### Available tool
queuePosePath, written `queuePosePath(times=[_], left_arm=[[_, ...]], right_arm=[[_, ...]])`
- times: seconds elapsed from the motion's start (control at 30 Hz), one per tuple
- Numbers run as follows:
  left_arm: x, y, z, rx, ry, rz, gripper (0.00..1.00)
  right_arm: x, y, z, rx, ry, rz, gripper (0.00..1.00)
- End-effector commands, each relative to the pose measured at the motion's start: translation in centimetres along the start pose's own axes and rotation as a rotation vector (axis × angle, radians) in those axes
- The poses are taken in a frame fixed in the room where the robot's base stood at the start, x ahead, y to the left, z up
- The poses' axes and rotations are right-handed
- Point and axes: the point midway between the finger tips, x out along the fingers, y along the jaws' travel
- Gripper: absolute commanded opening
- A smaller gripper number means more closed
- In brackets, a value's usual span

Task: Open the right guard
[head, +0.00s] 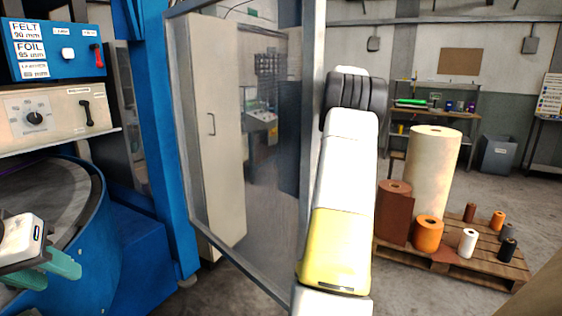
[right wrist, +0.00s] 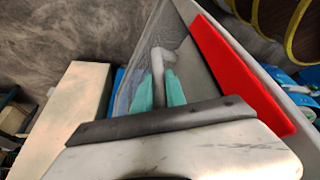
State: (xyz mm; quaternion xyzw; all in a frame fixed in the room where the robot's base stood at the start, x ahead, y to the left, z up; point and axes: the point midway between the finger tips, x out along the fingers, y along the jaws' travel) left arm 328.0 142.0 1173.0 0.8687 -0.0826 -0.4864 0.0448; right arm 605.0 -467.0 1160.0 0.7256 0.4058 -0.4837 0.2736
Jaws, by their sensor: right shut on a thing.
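The right guard (head: 270,130) is a clear panel in a grey metal frame. In the head view it stands swung out at an angle from the blue machine post (head: 168,130). In the right wrist view its frame carries a red strip (right wrist: 240,75) and a grey bar handle (right wrist: 158,70). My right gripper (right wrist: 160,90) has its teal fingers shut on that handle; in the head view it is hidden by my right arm. My left gripper (head: 62,272) is at the lower left in the head view, its teal fingers apart and empty, over the round table of the machine.
The blue machine (head: 95,250) with its control boxes (head: 60,118) fills the left. A pallet (head: 450,262) with several rolls stands on the right. A workbench (head: 435,112) and a grey bin (head: 498,155) are at the back. Floor is clear between.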

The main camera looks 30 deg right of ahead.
Motion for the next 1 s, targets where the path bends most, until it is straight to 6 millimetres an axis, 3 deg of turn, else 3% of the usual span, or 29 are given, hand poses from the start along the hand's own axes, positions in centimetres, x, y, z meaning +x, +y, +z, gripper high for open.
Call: queuePosePath(times=[0.2, 0.23, 0.33, 0.7, 1.0], left_arm=[[0.0, 0.0, 0.0, 0.0, 0.0, 0.0, 0.36], [0.0, 0.0, 0.0, 0.0, 0.0, 0.0, 0.36], [0.0, 0.0, 0.0, 0.0, 0.0, 0.0, 0.36], [0.0, 0.0, 0.0, 0.0, 0.0, 0.0, 0.36], [0.0, 0.0, 0.0, 0.0, 0.0, 0.0, 0.36]], right_arm=[[0.1, 0.0, -0.3, -0.003, 0.005, 0.0, 0.0], [0.1, 0.0, -0.4, -0.003, 0.005, 0.0, 0.2], [0.1, 0.0, -0.3, -0.003, 0.004, 0.0, 0.38], [-0.4, 0.1, -0.1, -0.001, 0.002, 0.002, 0.38], [-5.1, 0.2, -0.1, 0.0, 0.002, 0.003, 0.38]])
